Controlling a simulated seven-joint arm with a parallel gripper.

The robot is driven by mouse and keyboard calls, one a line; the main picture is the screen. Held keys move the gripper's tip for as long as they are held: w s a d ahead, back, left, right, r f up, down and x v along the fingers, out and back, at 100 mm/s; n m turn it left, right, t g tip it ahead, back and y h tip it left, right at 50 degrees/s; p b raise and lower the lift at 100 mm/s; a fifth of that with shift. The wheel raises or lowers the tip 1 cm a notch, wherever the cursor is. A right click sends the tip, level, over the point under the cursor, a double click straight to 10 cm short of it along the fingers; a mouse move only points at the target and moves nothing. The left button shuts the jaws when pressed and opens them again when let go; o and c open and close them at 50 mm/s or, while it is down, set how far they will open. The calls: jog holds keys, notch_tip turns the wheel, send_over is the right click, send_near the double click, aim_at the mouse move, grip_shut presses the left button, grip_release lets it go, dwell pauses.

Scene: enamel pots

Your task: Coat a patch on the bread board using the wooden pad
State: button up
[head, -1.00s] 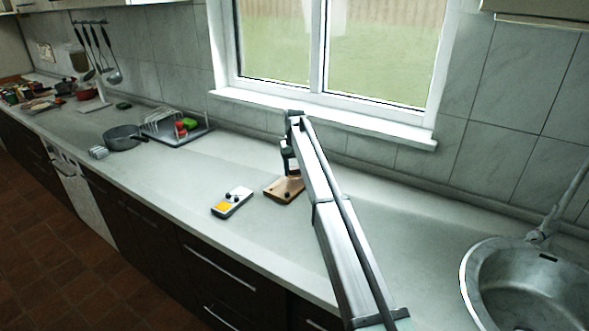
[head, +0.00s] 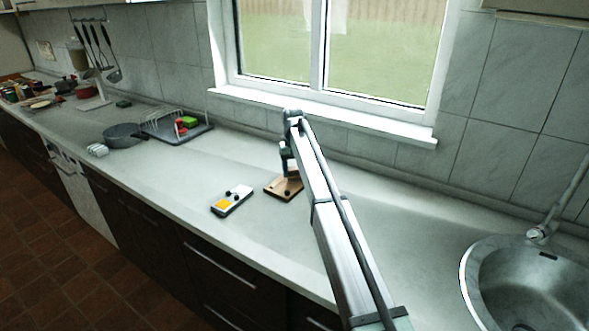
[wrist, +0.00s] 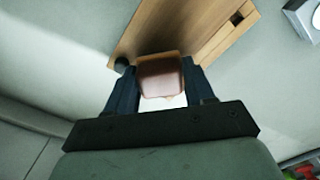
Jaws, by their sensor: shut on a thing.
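The wooden bread board (head: 284,189) lies on the counter under my arm; it also shows in the wrist view (wrist: 185,30), with a dark knob near one edge and a small slot. My gripper (wrist: 160,85) is shut on the reddish-brown wooden pad (wrist: 160,78), which is between its two dark fingers. The pad is over or at the edge of the board; I cannot tell whether it touches. In the head view my arm partly hides the board and the pad.
A white tray with a yellow patch and dark knobs (head: 232,201) lies left of the board. A dish rack (head: 177,126), a grey pan (head: 123,136) and a small white item (head: 97,150) stand further left. A sink (head: 525,285) is at right. Counter between is clear.

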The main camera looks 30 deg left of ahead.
aim_at(285, 189)
jog(key=shift+s+r, duration=0.1)
jog(key=shift+s, duration=1.5)
jog(key=shift+s+a, duration=0.1)
jog(key=shift+s, duration=1.85)
jog(key=shift+f, duration=0.2)
jog(key=shift+w, duration=0.1)
jog(key=shift+w+f, duration=0.2)
jog(key=shift+w, duration=3.6)
jog(key=shift+d+f, duration=0.1)
jog(key=shift+d, duration=0.5)
jog(key=shift+s+a+f, duration=0.1)
jog(key=shift+s, duration=1.85)
jog(key=shift+s+a+f, duration=0.1)
jog(key=shift+s, duration=1.85)
jog(key=shift+w, duration=0.1)
